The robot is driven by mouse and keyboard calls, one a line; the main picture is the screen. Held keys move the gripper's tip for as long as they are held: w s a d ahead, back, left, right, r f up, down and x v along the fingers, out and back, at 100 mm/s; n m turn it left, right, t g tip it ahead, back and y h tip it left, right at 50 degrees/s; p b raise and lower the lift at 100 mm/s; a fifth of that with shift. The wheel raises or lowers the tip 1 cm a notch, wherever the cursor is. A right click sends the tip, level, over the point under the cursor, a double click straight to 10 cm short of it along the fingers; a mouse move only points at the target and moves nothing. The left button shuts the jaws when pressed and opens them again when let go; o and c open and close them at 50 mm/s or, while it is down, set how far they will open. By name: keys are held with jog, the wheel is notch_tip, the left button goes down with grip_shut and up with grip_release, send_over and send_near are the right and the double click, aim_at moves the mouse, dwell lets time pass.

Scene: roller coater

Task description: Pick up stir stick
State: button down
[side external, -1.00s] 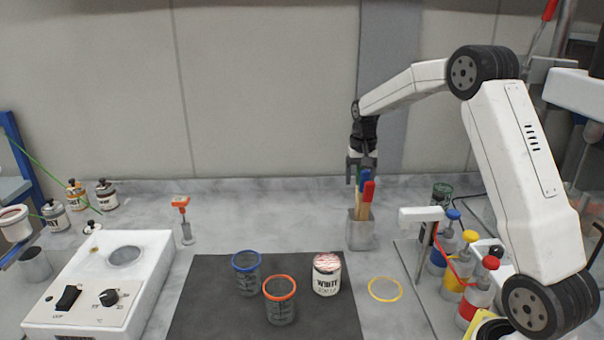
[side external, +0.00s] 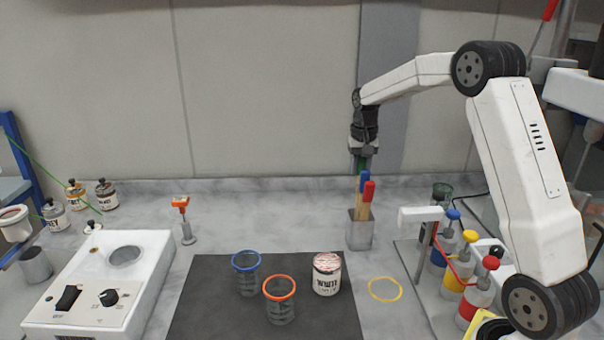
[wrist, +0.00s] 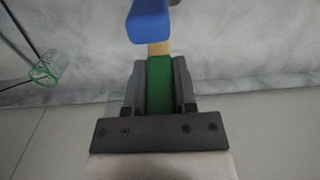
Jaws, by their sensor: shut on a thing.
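My gripper (side external: 362,155) is above the grey stick holder (side external: 360,233). It is shut on the green-handled stir stick (wrist: 160,90), whose green handle sits between the two fingers in the wrist view. In the side view this stick (side external: 362,166) is upright, just behind the other sticks, and its lower part is hidden. A blue-handled stick (side external: 364,180) and a red-handled stick (side external: 369,192) stand in the holder. The blue handle also shows beyond my fingers in the wrist view (wrist: 149,22).
A white paint can (side external: 326,278), a blue-rimmed cup (side external: 246,277) and an orange-rimmed cup (side external: 280,305) stand on the dark mat (side external: 210,310).

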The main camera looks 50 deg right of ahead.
notch_tip(320, 180, up, 7)
jog(key=shift+r, duration=0.15)
dwell(0.8)
